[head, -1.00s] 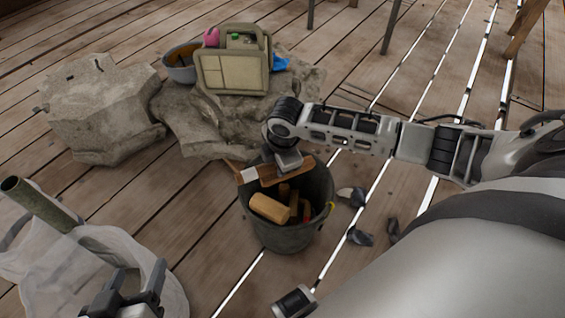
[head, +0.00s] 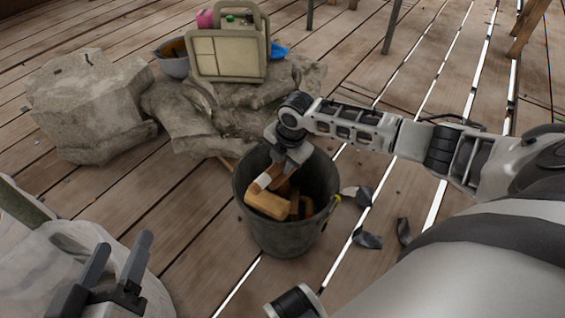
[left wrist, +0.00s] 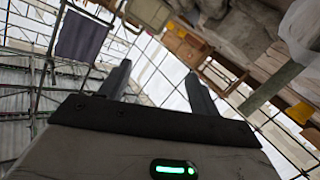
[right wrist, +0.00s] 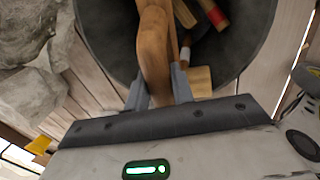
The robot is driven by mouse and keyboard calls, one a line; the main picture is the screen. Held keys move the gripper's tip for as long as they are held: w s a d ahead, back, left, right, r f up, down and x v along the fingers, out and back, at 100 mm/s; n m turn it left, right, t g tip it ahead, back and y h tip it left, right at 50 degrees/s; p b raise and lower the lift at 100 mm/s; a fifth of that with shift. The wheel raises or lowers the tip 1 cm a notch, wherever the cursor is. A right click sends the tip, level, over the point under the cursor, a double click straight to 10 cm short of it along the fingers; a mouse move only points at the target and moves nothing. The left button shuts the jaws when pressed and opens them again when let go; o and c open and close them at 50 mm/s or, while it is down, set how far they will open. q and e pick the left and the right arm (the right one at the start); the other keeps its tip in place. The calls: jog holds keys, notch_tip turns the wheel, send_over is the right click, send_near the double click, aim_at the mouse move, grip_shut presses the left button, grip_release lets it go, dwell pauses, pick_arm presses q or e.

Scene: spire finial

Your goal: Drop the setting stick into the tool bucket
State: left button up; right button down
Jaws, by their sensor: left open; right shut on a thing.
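In the right wrist view, the stick (right wrist: 153,40) runs from between the fingers (right wrist: 157,88) over the bucket's dark interior (right wrist: 100,30). The stick's lower part is partly hidden among the tools. My left gripper (head: 119,258) is open and empty at lower left, well apart from the bucket.
Wooden-handled tools (head: 267,206) lie in the bucket. Grey shards (head: 366,238) lie on the planks right of it. Rough stones (head: 95,110) stand behind, carrying a beige case (head: 228,57) and a bowl (head: 172,62). A whitish sack (head: 50,265) is beside my left gripper.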

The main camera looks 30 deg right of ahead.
pick_arm(q)
jog(key=shift+d+r, duration=0.1)
jog(key=shift+r, duration=0.05)
pick_arm(e)
jog(key=shift+f, duration=0.1)
jog(key=c, duration=1.1)
grip_release()
jog(key=shift+r, duration=0.4)
pick_arm(q)
jog(key=shift+s+a+f+m+g+y+p, duration=0.1)
jog(key=shift+a+f+m+g+y+p, duration=0.4)
jog(key=shift+p, duration=1.25)
jog(key=shift+s+a+f+m+g+y+p, duration=0.1)
jog(key=shift+a+f+g+y+p, duration=0.55)
jog(key=shift+f+p, duration=0.8)
pick_arm(e)
jog(key=shift+s+d+r+p, duration=0.15)
jog(key=shift+s+r, duration=0.35)
jog(key=shift+r, duration=1.95)
jog(key=shift+s+d+r+p, duration=0.15)
jog(key=shift+s+r, duration=0.3)
jog(key=shift+r, duration=2.05)
jog(key=shift+s+d+r, duration=0.15)
jog(key=shift+s+r, duration=0.35)
jog(key=shift+r, duration=1.95)
pick_arm(q)
jog(key=shift+d+r, duration=0.1)
jog(key=shift+r, duration=0.3)
